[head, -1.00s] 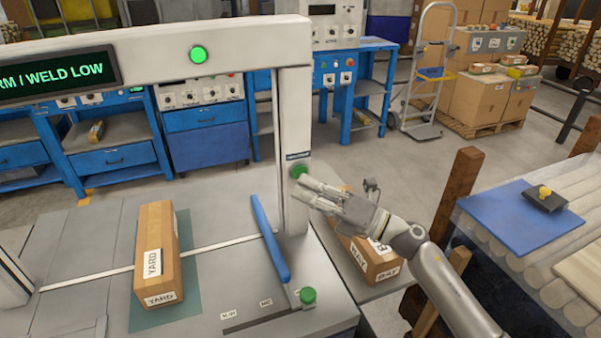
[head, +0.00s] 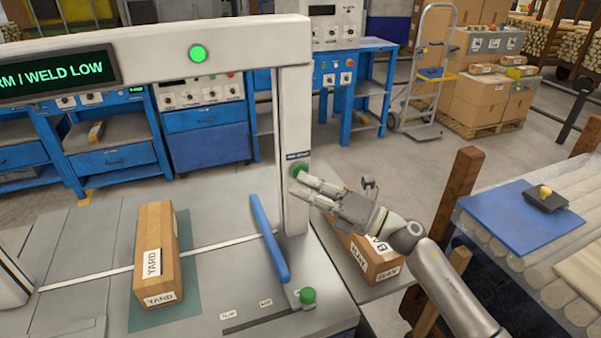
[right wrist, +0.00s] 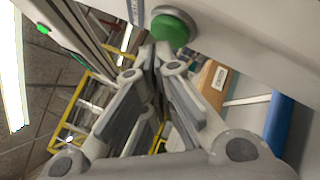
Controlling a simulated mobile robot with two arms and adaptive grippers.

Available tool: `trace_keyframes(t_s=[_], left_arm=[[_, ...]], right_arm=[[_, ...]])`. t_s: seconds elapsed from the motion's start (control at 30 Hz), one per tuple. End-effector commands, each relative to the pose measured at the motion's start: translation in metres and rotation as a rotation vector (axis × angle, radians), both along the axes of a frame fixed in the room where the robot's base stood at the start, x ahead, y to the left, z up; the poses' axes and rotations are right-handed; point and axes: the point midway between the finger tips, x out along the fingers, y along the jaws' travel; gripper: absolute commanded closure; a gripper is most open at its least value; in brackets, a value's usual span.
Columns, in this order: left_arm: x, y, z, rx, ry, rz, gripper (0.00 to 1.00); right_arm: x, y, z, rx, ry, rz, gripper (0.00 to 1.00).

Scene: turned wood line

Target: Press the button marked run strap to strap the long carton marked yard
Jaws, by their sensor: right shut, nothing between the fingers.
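The long carton marked YARD (head: 158,255) lies on the strapping machine's grey top (head: 100,290), over a green mat, with the white strap line running past it. A green button (head: 299,170) sits on the machine's right post under a small dark label too small to read. It shows large in the right wrist view (right wrist: 172,28). My right gripper (head: 299,184) is shut and empty, its fingertips just below the button; I cannot tell whether they touch it. In the right wrist view its fingers (right wrist: 156,50) point at the button's lower edge. My left gripper is not in view.
A second green button (head: 308,296) stands at the machine's front right, beside a blue lever bar (head: 269,240) and a labelled slot. A carton marked RAY (head: 372,262) lies right of the post. The sign (head: 55,77) reads "RM / WELD LOW"; a green lamp (head: 198,54) is lit.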

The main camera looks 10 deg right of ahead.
Motion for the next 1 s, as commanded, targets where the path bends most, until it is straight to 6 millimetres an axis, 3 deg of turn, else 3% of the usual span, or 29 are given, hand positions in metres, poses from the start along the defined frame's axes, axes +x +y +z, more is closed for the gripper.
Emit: trace_keyframes(t_s=[1.0], left_arm=[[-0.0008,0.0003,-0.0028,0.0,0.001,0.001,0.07]], right_arm=[[0.0071,0.0014,0.0003,0.001,0.0,-0.001,1.0]])
